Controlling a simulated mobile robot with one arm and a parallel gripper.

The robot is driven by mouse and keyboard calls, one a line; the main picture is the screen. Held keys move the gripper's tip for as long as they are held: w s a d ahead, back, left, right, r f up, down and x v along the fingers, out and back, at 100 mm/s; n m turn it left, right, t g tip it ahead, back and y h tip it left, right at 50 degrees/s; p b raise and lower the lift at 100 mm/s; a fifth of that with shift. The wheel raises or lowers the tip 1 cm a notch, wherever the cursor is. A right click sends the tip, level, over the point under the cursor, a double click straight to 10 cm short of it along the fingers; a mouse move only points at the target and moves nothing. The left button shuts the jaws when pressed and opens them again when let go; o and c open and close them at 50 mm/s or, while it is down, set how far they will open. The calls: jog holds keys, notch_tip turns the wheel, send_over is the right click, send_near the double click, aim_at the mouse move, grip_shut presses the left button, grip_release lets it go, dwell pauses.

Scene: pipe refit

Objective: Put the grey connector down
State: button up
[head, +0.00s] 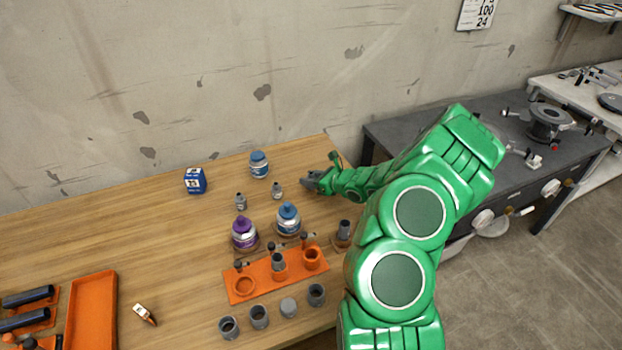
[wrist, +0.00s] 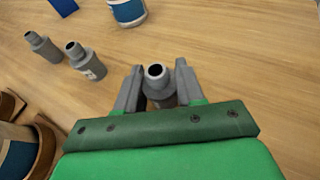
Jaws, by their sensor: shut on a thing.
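A grey connector (wrist: 157,78) stands between the two grey fingers of my gripper (wrist: 157,92) in the wrist view, its open round end showing. My gripper is shut on it. Whether its base touches the table cannot be told. In the head view my gripper (head: 314,181) is low over the right back part of the wooden table (head: 190,235); the held connector cannot be made out there. Two similar grey connectors (head: 240,201) (head: 277,190) stand to its left, and they also show in the wrist view (wrist: 41,46) (wrist: 86,62).
A blue-labelled jar (head: 259,164) and a blue box (head: 195,181) stand behind. Purple (head: 244,233) and blue (head: 288,218) bottles stand in front. An orange holder (head: 259,276) with fittings and several grey cups lie nearer. Bare wood surrounds my gripper.

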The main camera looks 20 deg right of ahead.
jog(key=shift+f, duration=0.1)
jog(key=o, duration=1)
